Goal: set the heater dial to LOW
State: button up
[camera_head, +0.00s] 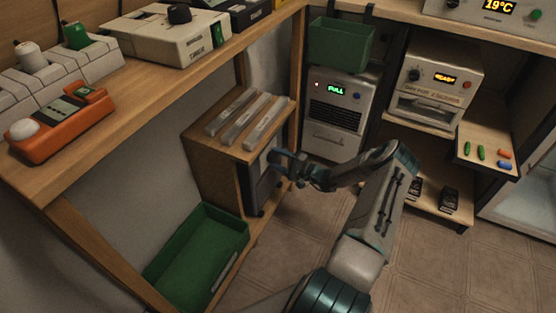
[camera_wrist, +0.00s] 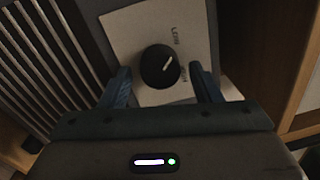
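The heater dial (camera_wrist: 158,66) is a round black knob on a pale plate (camera_wrist: 128,28) in the wrist view. Its white mark points up and to the right, between the word LOW (camera_wrist: 175,35) and a second word, partly hidden by my right finger, that looks like HIGH. My gripper (camera_wrist: 160,74) is open, with one blue finger on each side of the dial; gaps show between fingers and knob. In the head view, my gripper (camera_head: 280,167) is at the heater (camera_head: 262,183) under the wooden shelf; the dial is hidden there.
Pale bars lie on the wooden cabinet top (camera_head: 212,142) above the heater. Grey slats (camera_wrist: 40,60) fill the wrist view's left side, and a wooden panel (camera_wrist: 285,60) stands at right. A green tray (camera_head: 240,236) lies at lower left. Open tiled floor (camera_head: 300,215) is nearby.

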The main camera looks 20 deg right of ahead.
jog(key=shift+s, duration=0.1)
jog(key=p+v, duration=0.2)
jog(key=v, duration=1.1)
jog(key=shift+s+d+p, duration=0.25)
jog(key=shift+p, duration=0.05)
jog(key=s+a+r+n+g+h+p, duration=0.15)
jog(key=a+r+n+g+p, duration=0.45)
jog(key=r, duration=1)
jog(key=s+a+r+n+g+h+p, duration=0.1)
jog(key=s+a+r+n+g+p, duration=0.15)
jog(key=a+r+g+p, duration=0.9)
jog(key=s+a+r+n+t+h+p, duration=0.1)
jog(key=s+r, duration=0.5)
jog(key=r, duration=0.6)
jog(key=s+a+r+n+t+h+p, duration=0.1)
jog(key=s+a+r+h+p, duration=0.4)
jog(key=r, duration=0.7)
jog(key=s+a+r+n+t+h+p, duration=0.1)
jog(key=s+a+r+t+h+p, duration=0.2)
jog(key=s+r, duration=0.5)
notch_tip(320, 180, up, 4)
jog(key=shift+a+f+n+t+p, duration=0.1)
jog(key=shift+a+n+t+p, duration=0.25)
jog(key=shift+a+p, duration=0.05)
jog(key=shift+s, duration=0.1)
